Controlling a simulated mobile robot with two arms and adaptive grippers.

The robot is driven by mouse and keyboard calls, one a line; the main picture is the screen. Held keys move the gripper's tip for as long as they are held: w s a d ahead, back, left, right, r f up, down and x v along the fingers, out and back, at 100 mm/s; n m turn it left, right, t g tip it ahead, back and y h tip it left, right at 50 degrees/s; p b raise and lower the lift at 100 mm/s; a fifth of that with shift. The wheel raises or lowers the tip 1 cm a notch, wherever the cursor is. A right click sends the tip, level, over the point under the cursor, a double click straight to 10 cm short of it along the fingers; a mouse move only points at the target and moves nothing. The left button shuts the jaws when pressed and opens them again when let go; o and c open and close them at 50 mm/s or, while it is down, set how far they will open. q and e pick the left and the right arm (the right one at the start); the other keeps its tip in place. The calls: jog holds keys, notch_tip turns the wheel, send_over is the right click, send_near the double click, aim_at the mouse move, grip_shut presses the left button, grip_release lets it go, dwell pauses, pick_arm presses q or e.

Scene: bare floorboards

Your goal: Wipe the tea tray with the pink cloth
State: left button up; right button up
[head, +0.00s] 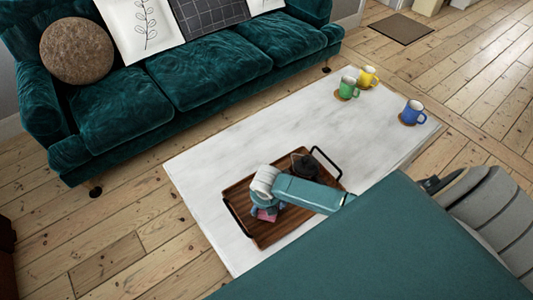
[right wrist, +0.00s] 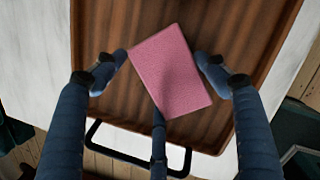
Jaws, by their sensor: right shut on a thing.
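The tea tray (head: 262,236) is brown slatted wood with black handles. It lies on the white table and fills much of the right wrist view (right wrist: 105,30). My right gripper (head: 265,212) is over the tray's near left part, pointing down. The pink cloth (head: 266,215) shows just below it, mostly hidden by the hand. In the right wrist view the cloth (right wrist: 172,75) is a flat pink block between the dark blue fingers of my right gripper (right wrist: 162,56), which is shut on it. I cannot tell whether the cloth touches the tray. My left gripper is out of view.
A dark pot (head: 305,166) stands on the tray, behind my right arm. Green (head: 347,87), yellow (head: 368,76) and blue (head: 413,112) mugs stand at the white table's (head: 240,133) far right end. A teal sofa (head: 200,70) stands behind. The table's middle is clear.

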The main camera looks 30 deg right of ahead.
jog(key=shift+f+b, duration=0.35)
jog(key=shift+f, duration=0.3)
